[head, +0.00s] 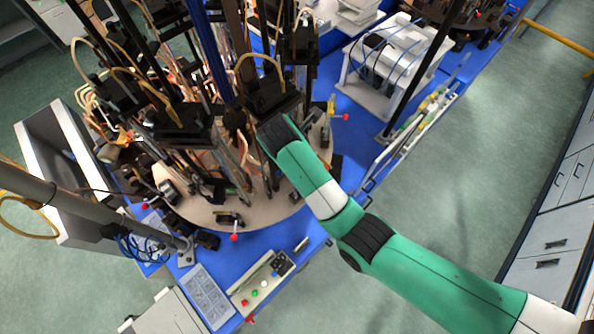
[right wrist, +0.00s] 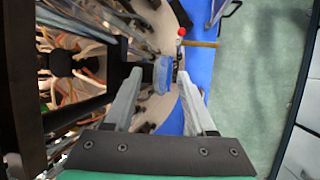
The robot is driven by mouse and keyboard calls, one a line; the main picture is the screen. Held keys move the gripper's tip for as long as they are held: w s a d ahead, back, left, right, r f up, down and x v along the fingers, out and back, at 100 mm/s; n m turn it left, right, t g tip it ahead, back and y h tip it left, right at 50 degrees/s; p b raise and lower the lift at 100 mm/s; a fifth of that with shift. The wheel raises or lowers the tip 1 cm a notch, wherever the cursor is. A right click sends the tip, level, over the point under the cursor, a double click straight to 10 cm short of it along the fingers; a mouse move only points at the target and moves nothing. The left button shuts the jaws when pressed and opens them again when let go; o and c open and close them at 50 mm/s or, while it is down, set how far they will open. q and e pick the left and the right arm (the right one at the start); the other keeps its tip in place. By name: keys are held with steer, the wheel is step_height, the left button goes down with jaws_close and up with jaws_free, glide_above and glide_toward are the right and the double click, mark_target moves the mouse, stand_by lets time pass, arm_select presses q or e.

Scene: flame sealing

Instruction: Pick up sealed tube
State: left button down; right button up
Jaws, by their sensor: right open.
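My right arm reaches in from the lower right of the head view, and its wrist ends at the round sealing machine, where its fingers are hidden. In the right wrist view my right gripper (right wrist: 159,76) is open. A small blue piece (right wrist: 163,76) shows between its fingertips, beside a dark bracket. I cannot tell whether the fingers touch it or whether it belongs to a tube. Pale, clear rod-like shapes (right wrist: 88,14) run across the upper left of that view. I cannot single out the sealed tube in either view. My left gripper is not in view.
The round beige turntable (head: 205,212) carries several dark burner posts with hoses. It stands on a blue table (head: 315,237) with a control panel (head: 262,285) at its front. A white rack (head: 398,62) stands behind right. Green floor (head: 460,200) is open at right.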

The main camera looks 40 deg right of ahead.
steer(key=shift+f, duration=0.3)
jaws_close()
steer(key=shift+r, duration=0.1)
stand_by(1.1)
